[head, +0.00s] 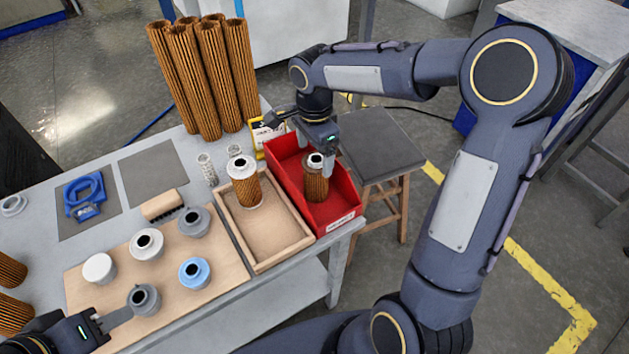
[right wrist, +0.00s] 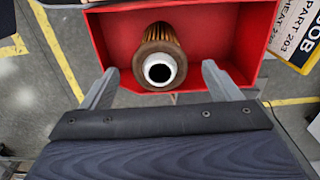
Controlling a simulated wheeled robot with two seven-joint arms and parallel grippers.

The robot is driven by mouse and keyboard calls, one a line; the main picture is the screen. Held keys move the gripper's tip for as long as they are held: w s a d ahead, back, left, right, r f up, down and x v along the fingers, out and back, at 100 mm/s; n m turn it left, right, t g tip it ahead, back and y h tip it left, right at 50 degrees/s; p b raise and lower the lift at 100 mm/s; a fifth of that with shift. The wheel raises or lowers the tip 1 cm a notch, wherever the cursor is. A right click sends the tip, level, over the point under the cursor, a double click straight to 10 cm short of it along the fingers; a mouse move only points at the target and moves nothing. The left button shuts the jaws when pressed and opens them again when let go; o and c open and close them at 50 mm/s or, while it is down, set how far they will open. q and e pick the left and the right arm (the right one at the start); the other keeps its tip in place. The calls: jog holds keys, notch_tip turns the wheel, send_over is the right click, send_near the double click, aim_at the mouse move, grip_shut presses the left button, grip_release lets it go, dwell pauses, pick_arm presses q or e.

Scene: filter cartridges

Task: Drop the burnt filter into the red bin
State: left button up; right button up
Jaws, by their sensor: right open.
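A dark-brown pleated filter (head: 317,184) with a pale top ring stands upright inside the red bin (head: 345,192); it looks like the burnt one. In the right wrist view the filter (right wrist: 160,64) shows from above inside the red bin (right wrist: 104,40). My right gripper (head: 314,152) is over the bin, open, its two fingers (right wrist: 160,82) apart on either side of the filter's top with gaps showing. My left gripper (head: 118,318) is low at the left, near a grey cap (head: 145,299); only part of it shows.
A lighter orange-brown filter (head: 247,188) stands in the wooden tray (head: 262,262) left of the bin. A board (head: 215,285) holds several caps. Tall filter tubes (head: 208,80) stand behind. A yellow sign (head: 265,130) is behind the bin; a stool (head: 385,145) stands right.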

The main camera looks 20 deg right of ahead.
notch_tip(320, 180, up, 6)
jog(key=shift+r, duration=0.5)
jog(key=shift+s+r, duration=0.1)
jog(key=shift+s, duration=0.05)
jog(key=s+a+f+n+t+y, duration=0.1)
jog(key=s+n+t, duration=0.4)
jog(key=s+n, duration=0.9)
jog(key=s+f+y, duration=0.1)
jog(key=s+y, duration=0.1)
jog(key=s, duration=0.6)
jog(key=shift+a+n+t+y, duration=0.2)
jog(key=shift+n+t+y, duration=0.1)
jog(key=shift+n+y, duration=0.1)
jog(key=shift+s, duration=0.1)
dwell(0.4)
